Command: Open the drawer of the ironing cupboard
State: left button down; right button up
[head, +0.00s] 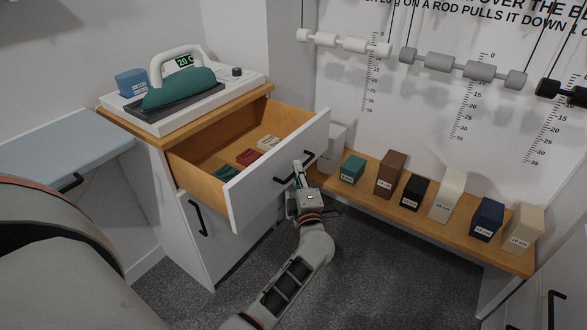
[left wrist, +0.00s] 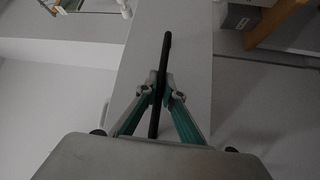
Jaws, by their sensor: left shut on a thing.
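The ironing cupboard (head: 180,230) is white with a wooden top. Its top drawer (head: 250,190) stands pulled well out, with its wooden inside showing. The drawer's black bar handle (head: 284,180) is on the white front. My left gripper (head: 298,172) is at this handle, with its arm reaching up from below. In the left wrist view, the gripper (left wrist: 161,92) has its two fingers closed around the black handle (left wrist: 167,48), one on each side. The drawer front (left wrist: 190,40) fills the middle behind it. My right gripper is not in view.
A closed door (head: 193,245) is below the drawer. A wooden shelf (head: 410,222) with several labelled blocks stands right of the gripper.

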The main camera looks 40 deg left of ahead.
pick_arm(q)
jog(key=shift+d+f, duration=0.1)
jog(key=shift+d, duration=0.05)
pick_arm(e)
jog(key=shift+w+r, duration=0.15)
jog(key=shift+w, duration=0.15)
pick_arm(q)
jog(key=c, duration=2.4)
grip_release()
jog(key=shift+c, duration=0.2)
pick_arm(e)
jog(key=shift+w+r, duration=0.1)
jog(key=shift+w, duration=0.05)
pick_arm(q)
jog(key=r+v, duration=0.1)
jog(key=v, duration=0.6)
jog(key=shift+s+d+f, duration=0.2)
jog(key=shift+f, duration=0.3)
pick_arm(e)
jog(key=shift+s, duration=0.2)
